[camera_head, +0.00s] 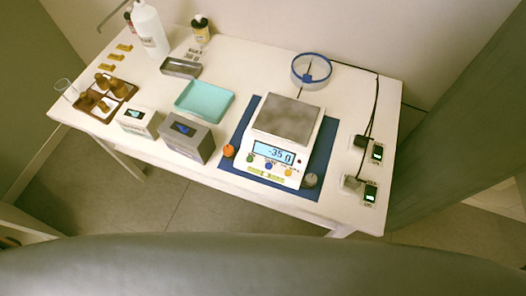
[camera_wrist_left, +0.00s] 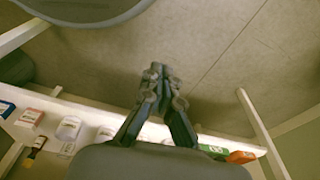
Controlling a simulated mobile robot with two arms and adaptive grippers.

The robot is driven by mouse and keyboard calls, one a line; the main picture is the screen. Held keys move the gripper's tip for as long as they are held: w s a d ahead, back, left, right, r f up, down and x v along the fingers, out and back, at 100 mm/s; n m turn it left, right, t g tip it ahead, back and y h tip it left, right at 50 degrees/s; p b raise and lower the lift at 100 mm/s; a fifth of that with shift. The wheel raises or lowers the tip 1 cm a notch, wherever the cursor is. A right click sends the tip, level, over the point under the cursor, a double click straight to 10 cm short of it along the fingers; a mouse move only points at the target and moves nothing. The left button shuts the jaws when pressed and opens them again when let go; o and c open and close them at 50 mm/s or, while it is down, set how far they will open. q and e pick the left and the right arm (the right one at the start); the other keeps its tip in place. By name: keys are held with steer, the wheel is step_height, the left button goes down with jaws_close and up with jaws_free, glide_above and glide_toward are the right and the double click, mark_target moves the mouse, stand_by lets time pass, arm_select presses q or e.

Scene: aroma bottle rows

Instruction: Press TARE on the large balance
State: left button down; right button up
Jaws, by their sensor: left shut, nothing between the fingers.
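The large balance (camera_head: 285,140) stands on a blue mat (camera_head: 323,160) at the right of the white table in the head view. Its grey weighing pan (camera_head: 287,117) is empty. Its lit display (camera_head: 273,153) seems to read -35 g. Below the display is a row of small coloured buttons, including a blue one (camera_head: 268,166); their labels are too small to read. My left gripper (camera_wrist_left: 157,75) is shut and empty in the left wrist view, over the floor beside a table edge. It does not show in the head view. My right gripper is in neither view.
Grey box (camera_head: 188,139), white box (camera_head: 137,121) and teal tray (camera_head: 204,101) are left of the balance. A blue-rimmed clear ring (camera_head: 311,70) stands behind it. Two small lit devices with cables (camera_head: 370,192) (camera_head: 377,153) are at right. Bottles (camera_head: 151,31) stand back left.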

arm_select(q)
steer(key=w+d+r+m+t+p, duration=0.1)
steer(key=w+r+p, duration=0.25)
steer(key=r, duration=0.85)
steer(key=w+d+r+p, duration=0.25)
steer(key=w+r, duration=0.25)
steer(key=r, duration=0.7)
steer(key=w+d+r+m+t+p, duration=0.1)
steer(key=w+r+p, duration=0.3)
steer(key=r, duration=0.8)
steer(key=w+d+r+m+t+h+p, duration=0.1)
steer(key=w+d+r+m+h, duration=0.2)
steer(key=d+m, duration=0.3)
steer(key=w+d+r+m+t+h+p, duration=0.1)
steer(key=w+d+r+m+t+h, duration=0.1)
steer(key=w+d+m, duration=0.4)
steer(key=d+m+h, duration=0.1)
steer(key=d, duration=0.3)
steer(key=shift+r+p, duration=0.3)
steer(key=shift+r, duration=0.1)
steer(key=shift+w+f, duration=0.1)
